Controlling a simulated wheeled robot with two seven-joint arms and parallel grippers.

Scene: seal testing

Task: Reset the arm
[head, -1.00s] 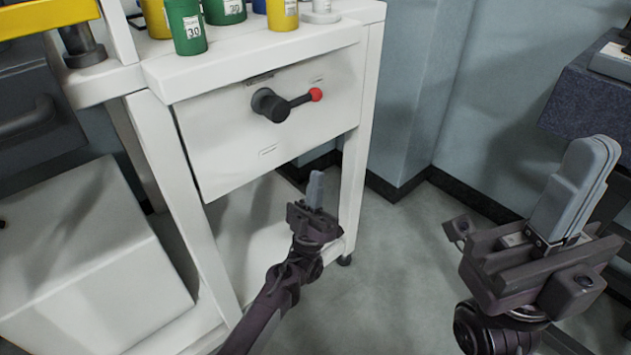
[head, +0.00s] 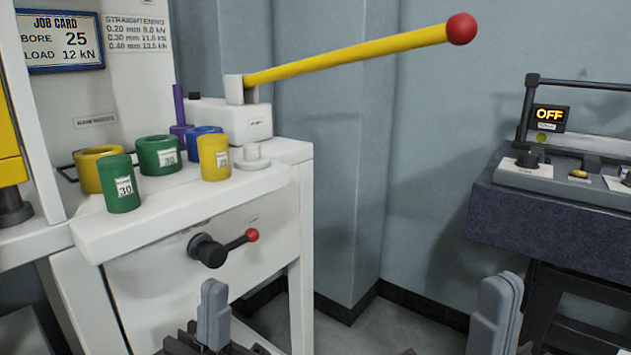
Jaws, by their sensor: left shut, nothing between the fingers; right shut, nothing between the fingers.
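My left gripper (head: 214,312) is at the bottom of the head view, in front of the white bench and below its black lever with a red knob (head: 224,247). It is shut and empty. My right gripper (head: 496,312) is at the bottom right, in front of the wall and floor, left of the dark table. It is shut and empty. Both have upright grey fingers, and neither visibly touches anything. The arms below them are cut off by the frame.
Yellow, green and blue cylinders, including a green one (head: 122,184), stand on the white bench top (head: 150,225). A long yellow lever (head: 350,55) reaches right above it. A control panel reading OFF (head: 549,118) stands on the dark table (head: 560,225). Floor shows between bench and table.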

